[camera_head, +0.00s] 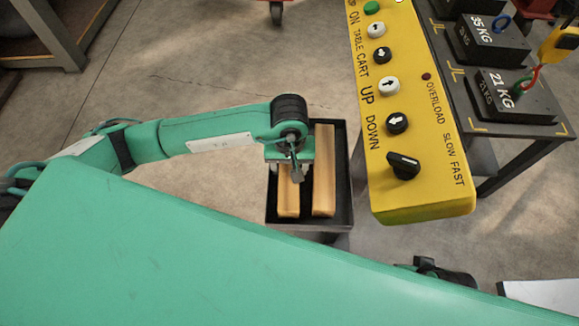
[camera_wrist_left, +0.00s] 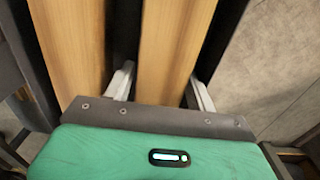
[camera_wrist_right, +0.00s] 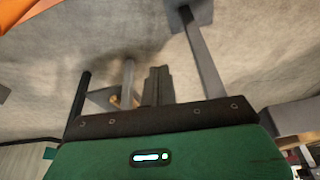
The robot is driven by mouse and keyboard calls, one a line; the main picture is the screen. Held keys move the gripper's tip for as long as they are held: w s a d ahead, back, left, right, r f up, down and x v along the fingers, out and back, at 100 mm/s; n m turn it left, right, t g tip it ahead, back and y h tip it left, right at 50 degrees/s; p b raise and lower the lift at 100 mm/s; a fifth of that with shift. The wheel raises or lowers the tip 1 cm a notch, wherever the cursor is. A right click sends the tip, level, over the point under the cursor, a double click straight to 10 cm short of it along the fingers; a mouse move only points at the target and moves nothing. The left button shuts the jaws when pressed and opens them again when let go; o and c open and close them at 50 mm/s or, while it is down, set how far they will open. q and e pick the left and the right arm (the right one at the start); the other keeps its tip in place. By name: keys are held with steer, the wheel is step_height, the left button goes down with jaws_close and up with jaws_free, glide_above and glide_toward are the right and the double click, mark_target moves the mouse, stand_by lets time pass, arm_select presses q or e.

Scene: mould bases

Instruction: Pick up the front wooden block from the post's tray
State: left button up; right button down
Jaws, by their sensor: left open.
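A black tray (camera_head: 344,195) holds two long wooden blocks side by side. One is the left block (camera_head: 288,202), the other the right block (camera_head: 324,170). My left gripper (camera_head: 291,172) is over the left block in the head view. In the left wrist view its open fingers (camera_wrist_left: 163,88) stand one on each side of a block (camera_wrist_left: 172,45), with visible gaps; the other block (camera_wrist_left: 70,40) lies to the left. Fingertip depth is hard to tell. My right gripper (camera_wrist_right: 158,85) shows in the right wrist view with its dark fingers together, holding nothing visible.
A yellow control panel (camera_head: 420,190) with buttons and a knob stands close to the right of the tray. Black weights (camera_head: 512,96) lie on a dark table (camera_head: 541,128) at the upper right. Open floor (camera_head: 220,90) lies left of the tray.

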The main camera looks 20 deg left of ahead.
arm_select(q)
steer(key=c, duration=0.9)
steer(key=shift+r, duration=0.1)
steer(key=shift+c, duration=0.2)
